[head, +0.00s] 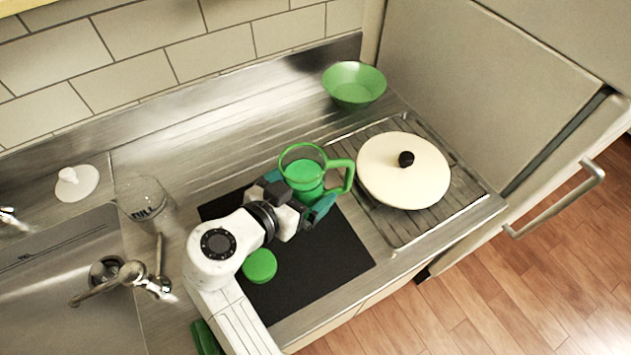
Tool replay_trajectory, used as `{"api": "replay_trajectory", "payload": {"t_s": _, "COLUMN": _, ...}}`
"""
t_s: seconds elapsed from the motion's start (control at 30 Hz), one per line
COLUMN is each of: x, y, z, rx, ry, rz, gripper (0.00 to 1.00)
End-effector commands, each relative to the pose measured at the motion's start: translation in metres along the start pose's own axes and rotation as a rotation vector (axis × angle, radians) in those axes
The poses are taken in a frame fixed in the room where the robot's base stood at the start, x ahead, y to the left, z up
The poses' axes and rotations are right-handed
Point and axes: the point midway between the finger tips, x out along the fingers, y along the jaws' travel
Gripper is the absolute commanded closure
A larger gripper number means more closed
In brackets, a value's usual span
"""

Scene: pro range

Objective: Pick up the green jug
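The green jug (343,165) stands on the counter at the far edge of the black mat. It has a green rim and a handle that points right, and its sides look see-through with green inside. My gripper (298,191) comes at it from the lower left. Its two teal fingers are spread apart, one to the left of the jug and one at its lower right below the handle. The jug's lower near side is partly hidden by the gripper. I cannot tell whether either finger touches it.
A cream lid with a black knob (385,178) sits right of the jug on a ribbed rack. A green bowl (353,91) stands behind. A green round piece (260,266) lies on the black mat (325,260). A clear container (140,196) stands by the sink (50,290).

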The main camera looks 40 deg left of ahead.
Motion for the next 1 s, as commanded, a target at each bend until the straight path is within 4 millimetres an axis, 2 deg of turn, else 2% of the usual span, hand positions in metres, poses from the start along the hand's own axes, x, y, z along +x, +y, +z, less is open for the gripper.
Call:
{"api": "replay_trajectory", "payload": {"t_s": 0.07, "x": -0.0002, "y": -0.0001, "z": 0.0, "rx": 0.0, "ry": 0.0, "rz": 0.0, "gripper": 0.08}}
{"api": "replay_trajectory", "payload": {"t_s": 0.73, "x": -0.0007, "y": -0.0003, "z": -0.0001, "rx": 0.0, "ry": 0.0, "rz": -0.001, "gripper": 0.72}}
{"api": "replay_trajectory", "payload": {"t_s": 1.0, "x": -0.0012, "y": -0.0007, "z": -0.0021, "rx": 0.001, "ry": 0.004, "rz": -0.002, "gripper": 0.72}}
